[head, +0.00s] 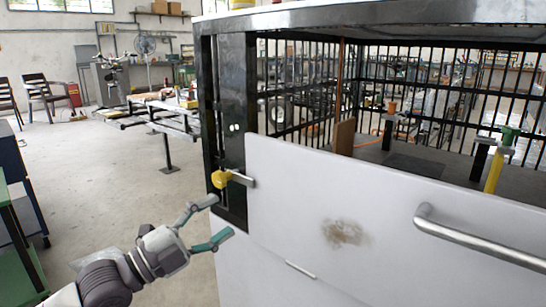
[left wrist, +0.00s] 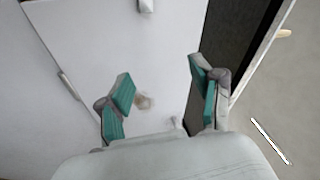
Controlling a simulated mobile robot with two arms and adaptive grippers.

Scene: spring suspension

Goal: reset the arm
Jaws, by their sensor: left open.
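My left gripper (head: 217,218) is open and empty, with its teal-padded fingers spread. In the head view it is in front of the left edge of a white panel (head: 290,200), just below a yellow knob with a metal latch (head: 220,179) on the dark corner post. I see a gap between fingers and knob. My right gripper is in neither view.
A black barred cage (head: 232,100) rises behind the panel. A long metal handle (head: 480,244) sticks out from the panel at right. Inside is a yellow post with a green top (head: 495,170).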

